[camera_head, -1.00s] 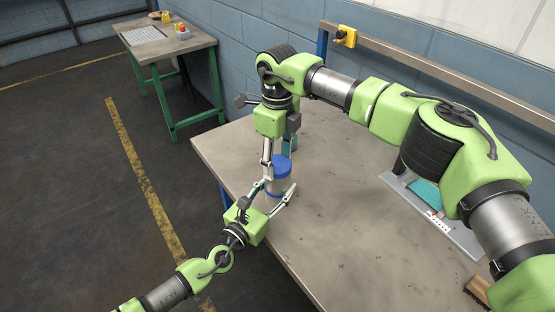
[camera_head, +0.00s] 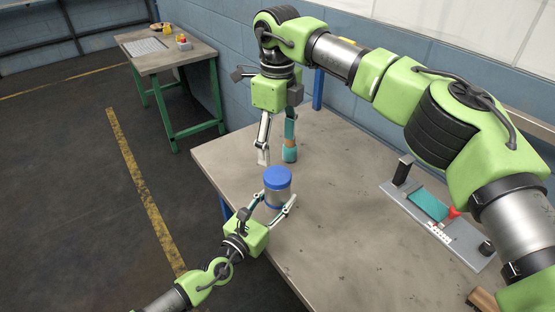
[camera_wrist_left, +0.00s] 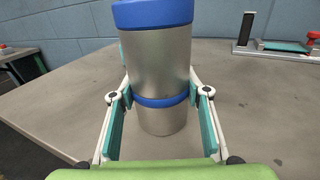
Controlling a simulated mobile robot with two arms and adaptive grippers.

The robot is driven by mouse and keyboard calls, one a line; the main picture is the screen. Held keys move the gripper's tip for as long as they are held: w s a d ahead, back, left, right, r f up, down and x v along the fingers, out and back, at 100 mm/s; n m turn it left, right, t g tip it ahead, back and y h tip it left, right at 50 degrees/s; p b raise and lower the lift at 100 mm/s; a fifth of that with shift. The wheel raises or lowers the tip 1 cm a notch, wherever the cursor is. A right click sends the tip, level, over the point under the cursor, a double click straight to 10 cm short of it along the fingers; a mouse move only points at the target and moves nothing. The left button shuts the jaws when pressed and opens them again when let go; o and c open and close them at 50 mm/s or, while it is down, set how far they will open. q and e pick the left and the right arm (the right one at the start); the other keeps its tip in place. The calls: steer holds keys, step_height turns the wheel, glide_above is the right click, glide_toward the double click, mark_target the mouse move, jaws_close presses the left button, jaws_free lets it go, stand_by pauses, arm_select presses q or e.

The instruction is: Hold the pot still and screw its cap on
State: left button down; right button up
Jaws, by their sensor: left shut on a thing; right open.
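The pot (camera_head: 277,194) is a metal cylinder with a blue band low on its side; it stands upright near the table's left edge. The blue cap (camera_head: 277,176) sits level on its top. In the left wrist view the pot (camera_wrist_left: 155,65) fills the middle, and the cap (camera_wrist_left: 152,12) is cut off by the top edge. My left gripper (camera_head: 272,203) is shut on the pot from the near side, its teal pads (camera_wrist_left: 160,110) beside the lower body. My right gripper (camera_head: 276,152) is open and empty, pointing down beyond the pot, clear of the cap.
A grey fixture (camera_head: 460,237) with a teal block and red part lies at the right of the table (camera_head: 340,220). A second table (camera_head: 165,58) stands far left. The table's middle is clear.

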steer(key=shift+r, duration=1.45)
arm_select(q)
steer(key=c, duration=1.1)
jaws_free()
steer(key=shift+o, duration=0.2)
steer(key=shift+s, duration=0.1)
steer(key=v, duration=1.2)
steer(key=shift+f, duration=0.1)
